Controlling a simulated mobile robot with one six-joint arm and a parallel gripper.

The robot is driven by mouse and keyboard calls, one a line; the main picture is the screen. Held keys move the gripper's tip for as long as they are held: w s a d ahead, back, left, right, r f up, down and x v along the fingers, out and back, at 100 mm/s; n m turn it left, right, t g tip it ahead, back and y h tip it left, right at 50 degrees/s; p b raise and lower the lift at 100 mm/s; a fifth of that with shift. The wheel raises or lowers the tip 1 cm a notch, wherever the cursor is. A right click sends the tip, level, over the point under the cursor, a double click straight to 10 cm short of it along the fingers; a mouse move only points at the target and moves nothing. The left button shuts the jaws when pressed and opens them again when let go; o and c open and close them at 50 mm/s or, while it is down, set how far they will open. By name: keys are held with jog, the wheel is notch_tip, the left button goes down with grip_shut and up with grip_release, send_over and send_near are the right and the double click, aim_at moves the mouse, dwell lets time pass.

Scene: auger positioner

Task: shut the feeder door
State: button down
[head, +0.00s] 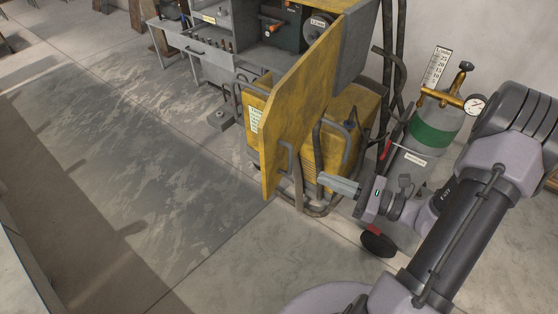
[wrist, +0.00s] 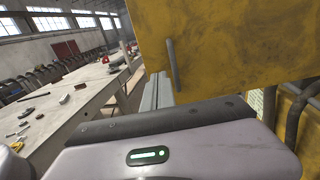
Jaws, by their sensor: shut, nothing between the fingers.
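The feeder door (head: 295,105) is a large yellow panel standing open, swung out from the grey feeder housing (head: 353,45). A grey bar handle (head: 286,158) is on its lower near part. In the wrist view the door (wrist: 235,45) fills the upper right, with its handle (wrist: 172,65) just above my fingers. My gripper (head: 324,180) is shut and empty, pointing left, to the right of the door's lower part. In the wrist view my fingers (wrist: 157,92) reach to near the handle; I cannot tell whether they touch the door.
A yellow power source (head: 350,125) with cables stands behind the door. A gas cylinder (head: 432,130) with a green band and gauge stands to the right. A grey workbench (head: 205,45) is behind. The floor left of the door is clear. A long table (wrist: 75,110) shows in the wrist view.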

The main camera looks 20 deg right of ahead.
aim_at(273, 159)
jog(key=b+x, duration=0.1)
jog(key=x, duration=1.1)
jog(key=shift+a+f+b, duration=0.1)
jog(key=shift+a+b, duration=0.1)
jog(key=shift+b, duration=0.2)
jog(key=shift+w, duration=0.1)
